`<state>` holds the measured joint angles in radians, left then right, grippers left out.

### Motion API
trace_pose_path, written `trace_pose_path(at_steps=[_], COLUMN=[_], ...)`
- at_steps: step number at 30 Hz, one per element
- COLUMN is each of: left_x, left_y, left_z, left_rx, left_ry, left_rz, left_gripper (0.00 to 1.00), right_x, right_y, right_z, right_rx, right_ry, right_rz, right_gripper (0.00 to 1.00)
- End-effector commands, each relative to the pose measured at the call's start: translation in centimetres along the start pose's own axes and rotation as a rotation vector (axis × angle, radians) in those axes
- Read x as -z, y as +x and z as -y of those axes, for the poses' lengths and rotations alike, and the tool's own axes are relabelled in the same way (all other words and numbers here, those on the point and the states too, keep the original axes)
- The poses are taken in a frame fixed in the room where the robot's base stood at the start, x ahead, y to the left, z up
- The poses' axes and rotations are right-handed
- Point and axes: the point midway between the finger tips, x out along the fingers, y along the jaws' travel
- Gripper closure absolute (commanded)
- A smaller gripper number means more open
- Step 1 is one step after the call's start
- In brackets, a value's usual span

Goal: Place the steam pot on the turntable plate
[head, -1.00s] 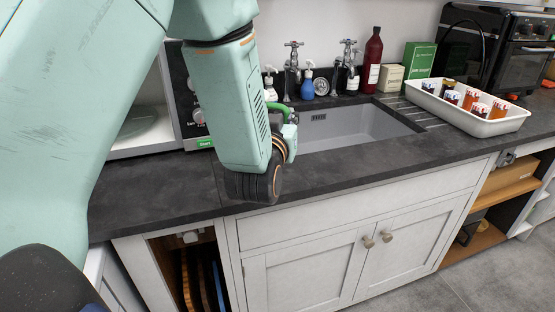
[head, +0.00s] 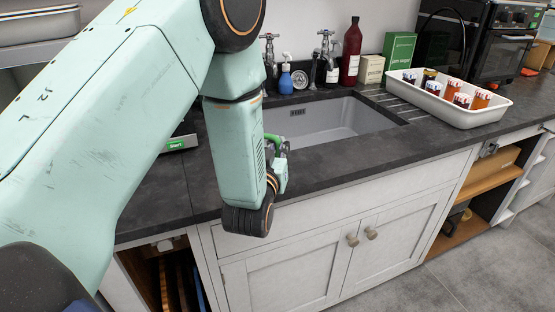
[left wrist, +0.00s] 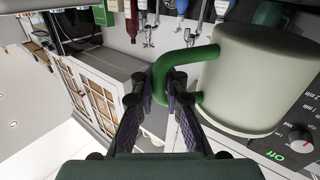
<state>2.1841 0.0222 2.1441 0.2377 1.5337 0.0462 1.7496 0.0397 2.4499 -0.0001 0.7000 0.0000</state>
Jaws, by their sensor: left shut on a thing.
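The steam pot (left wrist: 262,80) is a cream cylinder with a green side handle (left wrist: 172,72), large at the right of the left wrist view. My left gripper (left wrist: 160,92) is shut on this handle. In the head view the left gripper (head: 277,150) is at the counter's front edge, left of the sink, mostly behind my own wrist; only a bit of the green handle shows there and the pot body is hidden. The turntable plate is not visible now; my left arm covers most of the microwave. My right gripper is not in view.
The microwave's control panel (left wrist: 300,140) shows beside the pot in the wrist view. The sink (head: 335,120) is right of the gripper, with taps and bottles behind it. A white tray of jars (head: 450,106) stands farther right. The dark counter front (head: 350,158) is clear.

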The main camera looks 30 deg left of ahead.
Motion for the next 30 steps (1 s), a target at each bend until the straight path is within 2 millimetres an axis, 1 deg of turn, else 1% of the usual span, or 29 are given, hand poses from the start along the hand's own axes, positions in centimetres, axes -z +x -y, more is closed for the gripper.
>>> trace_pose_path(at_steps=[7,9,14,15,24,30], left_x=[-3.2,-3.4,-3.2,-3.4,-3.3,-3.3], left_y=[0.2,0.3,0.5,0.4,0.4,0.4], left_z=[0.0,0.0,0.0,0.0,0.0,0.1], left_rx=[-0.003,-0.003,-0.003,-0.003,-0.002,-0.002], left_ry=[0.002,0.002,0.001,0.001,0.001,0.001], left_rz=[-0.001,-0.003,-0.004,-0.001,0.0,-0.001], left_gripper=[1.0,1.0,1.0,0.89,0.65,0.65], right_x=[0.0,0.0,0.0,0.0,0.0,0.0], right_y=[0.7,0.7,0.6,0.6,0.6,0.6], right_z=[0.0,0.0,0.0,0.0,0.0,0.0], right_rx=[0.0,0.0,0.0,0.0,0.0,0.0], right_ry=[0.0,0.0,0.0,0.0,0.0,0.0], right_rz=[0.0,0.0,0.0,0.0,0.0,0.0], right_gripper=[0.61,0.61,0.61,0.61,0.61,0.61])
